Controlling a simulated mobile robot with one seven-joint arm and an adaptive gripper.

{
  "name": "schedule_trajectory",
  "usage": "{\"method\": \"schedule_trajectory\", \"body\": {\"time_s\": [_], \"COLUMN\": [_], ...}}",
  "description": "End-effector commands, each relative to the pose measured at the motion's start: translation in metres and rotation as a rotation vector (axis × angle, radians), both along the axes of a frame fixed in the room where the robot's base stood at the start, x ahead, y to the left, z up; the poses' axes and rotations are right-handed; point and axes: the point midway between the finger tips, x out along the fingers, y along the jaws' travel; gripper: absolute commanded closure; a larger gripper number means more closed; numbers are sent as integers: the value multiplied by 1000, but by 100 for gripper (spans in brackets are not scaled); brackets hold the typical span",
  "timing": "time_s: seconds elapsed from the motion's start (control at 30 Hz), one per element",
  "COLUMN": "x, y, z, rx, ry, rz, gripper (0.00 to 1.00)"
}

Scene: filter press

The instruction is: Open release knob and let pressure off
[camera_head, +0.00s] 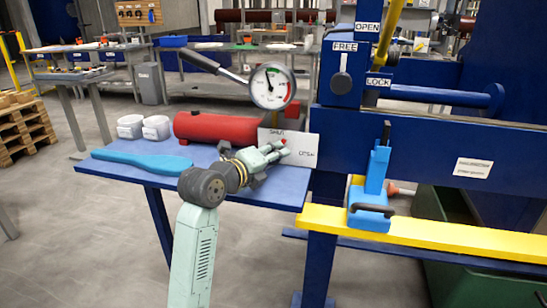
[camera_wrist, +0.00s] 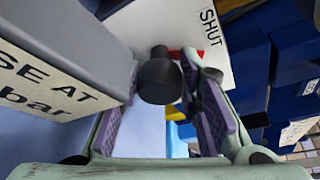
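The release knob is a dark round knob (camera_wrist: 160,82) with a red pointer (camera_wrist: 186,54), in front of a white plate marked SHUT. My gripper (camera_head: 279,152) reaches the plate from the left. In the wrist view its purple-padded fingers (camera_wrist: 160,104) are spread, with the knob between and just beyond them; contact cannot be told. A round pressure gauge (camera_head: 270,86) stands above, its needle pointing nearly up.
A grey block (camera_wrist: 62,62) with a label ending "SE AT" and "bar" is close by the left finger. The blue press frame (camera_head: 420,145) stands right.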

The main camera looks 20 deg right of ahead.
Motion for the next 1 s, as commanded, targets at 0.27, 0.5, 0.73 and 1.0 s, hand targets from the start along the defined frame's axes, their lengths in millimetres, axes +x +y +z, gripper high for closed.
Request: {"method": "schedule_trajectory", "body": {"time_s": [0.27,0.5,0.73,1.0], "x": [0,-6,-33,-61], "y": [0,10,47,85], "z": [0,3,11,21], "rx": [-1,-2,-2,-1], "ry": [1,0,-1,-1], "rz": [0,2,5,2], "gripper": [61,61,61,61]}}
